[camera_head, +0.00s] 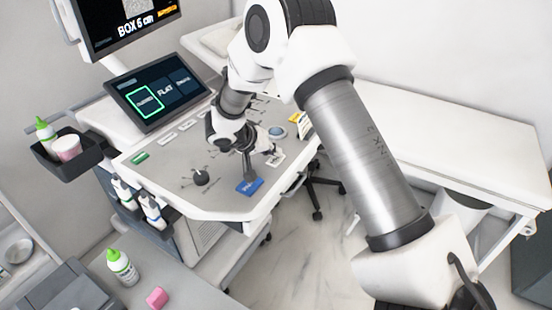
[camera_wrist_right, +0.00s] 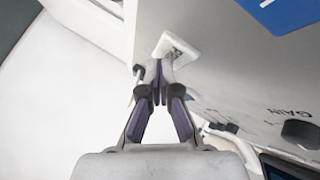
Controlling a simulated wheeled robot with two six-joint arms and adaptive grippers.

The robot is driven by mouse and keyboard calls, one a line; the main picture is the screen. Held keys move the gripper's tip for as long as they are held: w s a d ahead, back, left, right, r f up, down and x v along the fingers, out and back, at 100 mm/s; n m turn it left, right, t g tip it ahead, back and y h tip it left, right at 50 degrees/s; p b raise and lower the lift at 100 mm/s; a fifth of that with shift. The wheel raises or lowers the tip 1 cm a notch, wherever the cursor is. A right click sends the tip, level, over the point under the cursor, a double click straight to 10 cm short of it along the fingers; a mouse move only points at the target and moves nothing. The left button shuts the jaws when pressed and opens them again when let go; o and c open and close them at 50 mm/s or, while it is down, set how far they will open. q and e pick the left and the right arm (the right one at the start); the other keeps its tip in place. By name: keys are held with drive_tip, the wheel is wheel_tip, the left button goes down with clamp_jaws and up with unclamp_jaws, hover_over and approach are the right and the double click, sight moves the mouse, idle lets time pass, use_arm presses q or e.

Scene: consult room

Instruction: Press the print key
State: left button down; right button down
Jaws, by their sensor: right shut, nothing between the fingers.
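My right gripper (camera_head: 270,149) is shut and empty, low over the right side of the grey console panel (camera_head: 222,196). A small white key (camera_head: 277,159) with dark lettering lies at its fingertips. In the right wrist view, the fingertips (camera_wrist_right: 157,66) are at the near edge of this white key (camera_wrist_right: 177,47) and cover part of it. I cannot tell whether they touch it. A blue key (camera_head: 250,187) with white lettering lies nearer the panel's front edge; it also shows in the right wrist view (camera_wrist_right: 287,10). The lettering on both keys is too small to read surely. My left gripper is not in view.
A tilted touch screen (camera_head: 158,92) and a monitor (camera_head: 118,22) stand behind the panel. A black knob (camera_head: 200,177) and several small keys are on the panel. A white couch (camera_head: 445,130) stands right. Bottles and a pink block (camera_head: 157,298) are at left.

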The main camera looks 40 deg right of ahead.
sight(274, 160)
drive_tip(key=shift+r, duration=0.65)
drive_tip(key=shift+r+p, duration=1.1)
drive_tip(key=shift+r, duration=1.35)
drive_tip(key=shift+f, duration=0.1)
